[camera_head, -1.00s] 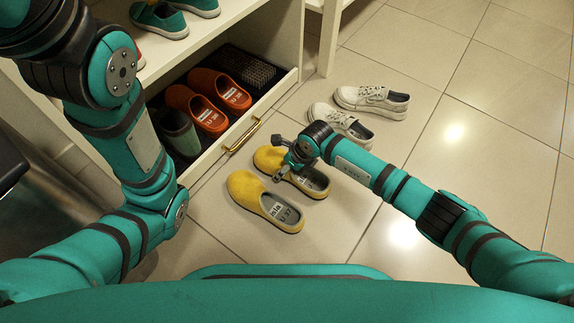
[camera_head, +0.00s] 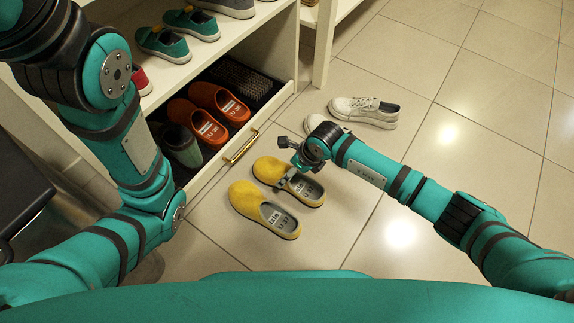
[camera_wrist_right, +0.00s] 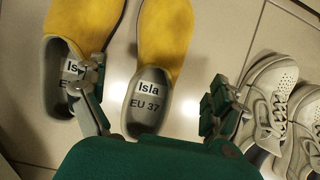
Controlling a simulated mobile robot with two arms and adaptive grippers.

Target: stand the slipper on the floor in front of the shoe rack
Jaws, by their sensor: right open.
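Two yellow slippers stand sole-down, side by side, on the tiled floor in front of the shoe rack (camera_head: 290,85). The near slipper (camera_head: 246,200) is clear of my gripper in the head view. The far slipper (camera_head: 268,170) is partly covered by a finger of my right gripper (camera_head: 286,162). In the right wrist view, the fingers of my right gripper (camera_wrist_right: 158,102) are spread wide and empty, with the heel of the far slipper (camera_wrist_right: 165,40) between them. The left finger overlaps the near slipper (camera_wrist_right: 80,25); contact cannot be told. My left gripper is out of frame.
A low pulled-out drawer with a brass handle (camera_head: 241,147) holds orange clogs (camera_head: 218,100) and a dark green shoe (camera_head: 181,145). White sneakers (camera_head: 365,112) stand on the floor beyond my right arm. Teal shoes (camera_head: 163,42) sit on the shelf above. Floor to the right is open.

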